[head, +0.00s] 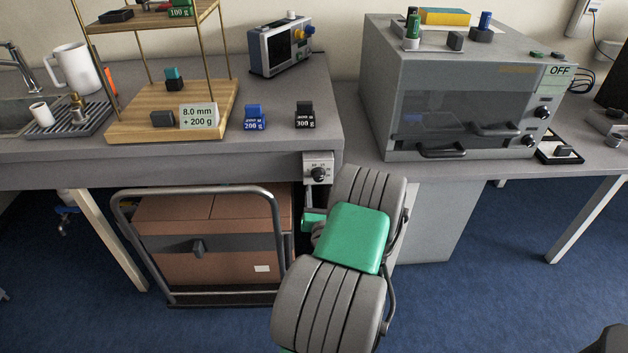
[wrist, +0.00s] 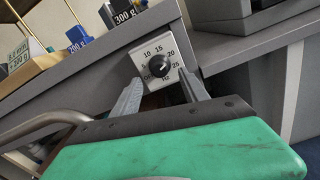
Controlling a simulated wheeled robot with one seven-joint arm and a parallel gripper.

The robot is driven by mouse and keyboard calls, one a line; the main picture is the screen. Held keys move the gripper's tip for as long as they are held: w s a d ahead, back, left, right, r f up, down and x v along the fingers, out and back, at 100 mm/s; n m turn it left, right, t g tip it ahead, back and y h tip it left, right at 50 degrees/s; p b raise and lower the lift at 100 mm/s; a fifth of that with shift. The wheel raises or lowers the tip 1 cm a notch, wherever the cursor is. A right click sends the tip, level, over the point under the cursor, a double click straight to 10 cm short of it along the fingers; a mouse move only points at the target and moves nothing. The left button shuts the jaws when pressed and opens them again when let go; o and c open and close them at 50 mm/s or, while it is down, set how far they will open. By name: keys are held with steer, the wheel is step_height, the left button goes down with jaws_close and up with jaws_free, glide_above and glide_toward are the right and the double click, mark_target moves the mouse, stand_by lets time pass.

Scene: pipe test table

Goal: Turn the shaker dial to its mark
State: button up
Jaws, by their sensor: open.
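The shaker dial (head: 318,174) is a black round knob on a pale plate at the front right edge of the left bench. In the wrist view the dial (wrist: 158,65) sits in the upper middle, ringed by numbers from 5 to 25 and "Hz". I cannot make out its pointer or a separate target mark. My gripper (wrist: 161,88) is open, with one grey finger toward each side of the dial, and nothing is between them. I cannot tell whether either finger touches the plate. In the head view my arm hides most of the gripper, just below the dial.
A cart (head: 126,215) with a brown box (head: 205,265) stands under the bench, its rail close to my gripper. Blue (head: 254,122) and black (head: 305,120) weights stand on the bench. A grey oven (head: 385,110) is at the right.

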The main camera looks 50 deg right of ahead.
mark_target(319, 179)
steer(key=p+x, duration=0.2)
steer(key=x, duration=0.3)
steer(key=shift+w+d+r, duration=0.15)
steer(key=shift+w+d, duration=0.2)
steer(key=shift+d, duration=0.05)
jaws_close()
